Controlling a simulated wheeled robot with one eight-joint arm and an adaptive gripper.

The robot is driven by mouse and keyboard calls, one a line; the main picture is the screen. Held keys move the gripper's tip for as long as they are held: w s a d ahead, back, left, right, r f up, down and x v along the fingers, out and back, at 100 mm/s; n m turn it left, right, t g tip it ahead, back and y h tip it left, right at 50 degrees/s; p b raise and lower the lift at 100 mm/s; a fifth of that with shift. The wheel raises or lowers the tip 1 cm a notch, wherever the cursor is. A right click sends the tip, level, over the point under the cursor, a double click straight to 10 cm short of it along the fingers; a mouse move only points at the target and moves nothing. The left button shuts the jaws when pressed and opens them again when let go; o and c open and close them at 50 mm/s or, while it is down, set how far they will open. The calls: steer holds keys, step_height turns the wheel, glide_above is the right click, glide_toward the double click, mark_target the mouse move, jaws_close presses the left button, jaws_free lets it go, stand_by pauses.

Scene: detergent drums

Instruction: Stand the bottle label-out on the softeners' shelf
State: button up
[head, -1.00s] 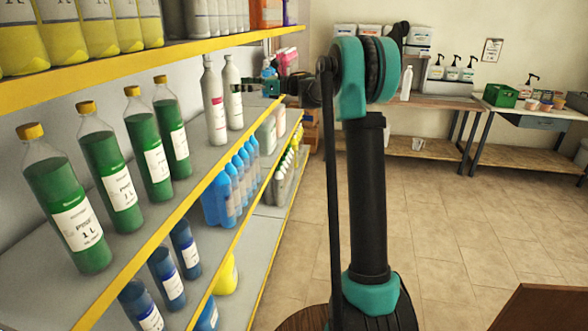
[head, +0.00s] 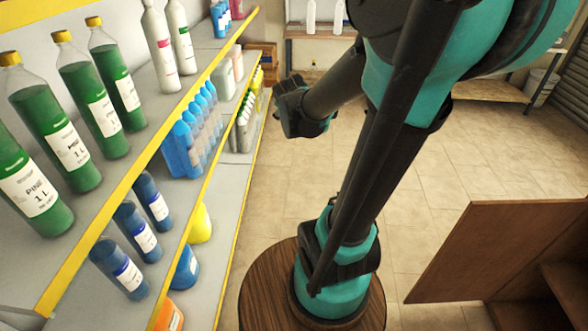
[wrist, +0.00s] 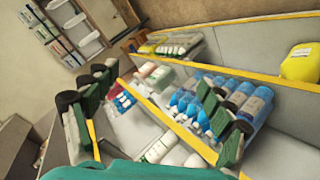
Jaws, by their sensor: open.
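I cannot tell which one is the task's bottle. My gripper (wrist: 158,112) is open in the wrist view, its green-padded fingers wide apart with nothing held between them. White bottles (wrist: 160,147) show below the gap, apart from the pads. In the head view the end of my arm is over the aisle, clear of the shelf; its fingers cannot be made out.
Green pine bottles (head: 90,105) stand nearer on the same board (head: 135,165). Blue bottles (head: 190,140) and dark blue bottles (head: 135,230) fill the board below. A wooden cabinet (head: 500,245) is at right. The tiled floor (head: 290,185) between is clear.

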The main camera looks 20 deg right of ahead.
steer(key=s+a+f+m+g+y, duration=0.1)
steer(key=s+a+f+m+g, duration=0.1)
steer(key=s+f, duration=0.5)
steer(key=s+a+f+m+g+y, duration=0.2)
steer(key=s+f, duration=0.6)
steer(key=s, duration=0.7)
steer(key=a+m+g, duration=0.1)
steer(key=m+g, duration=0.1)
steer(key=shift+s+a+f+g, duration=0.25)
steer(key=shift+s+a+g, duration=0.05)
steer(key=shift+s+g, duration=0.1)
